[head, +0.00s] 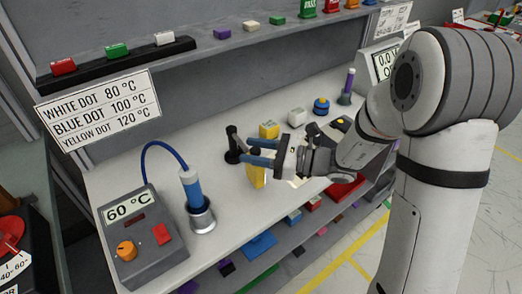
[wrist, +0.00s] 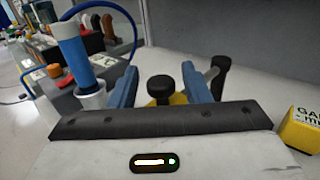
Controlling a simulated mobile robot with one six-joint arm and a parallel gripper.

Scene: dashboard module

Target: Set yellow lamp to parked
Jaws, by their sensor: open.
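A yellow body (head: 256,175), which I take to be the yellow lamp, shows just below my gripper (head: 255,150) in the head view; the gripper partly hides it. In the wrist view the yellow lamp (wrist: 178,99) sits between the two blue fingers, with a black round knob (wrist: 160,86) in front of it. My gripper (wrist: 162,80) is open, its fingers on either side of the knob with gaps. A black post (head: 232,148) stands just beyond the fingertips; in the wrist view it is right of the knob. Whether the fingers touch the lamp cannot be told.
A yellow labelled block (head: 269,130) and a white block (head: 297,117) stand behind the gripper. A blue-handled tool (head: 191,186) stands in a metal cup (head: 202,217) beside a grey control box (head: 140,240) reading 60 °C. The bench between cup and gripper is clear.

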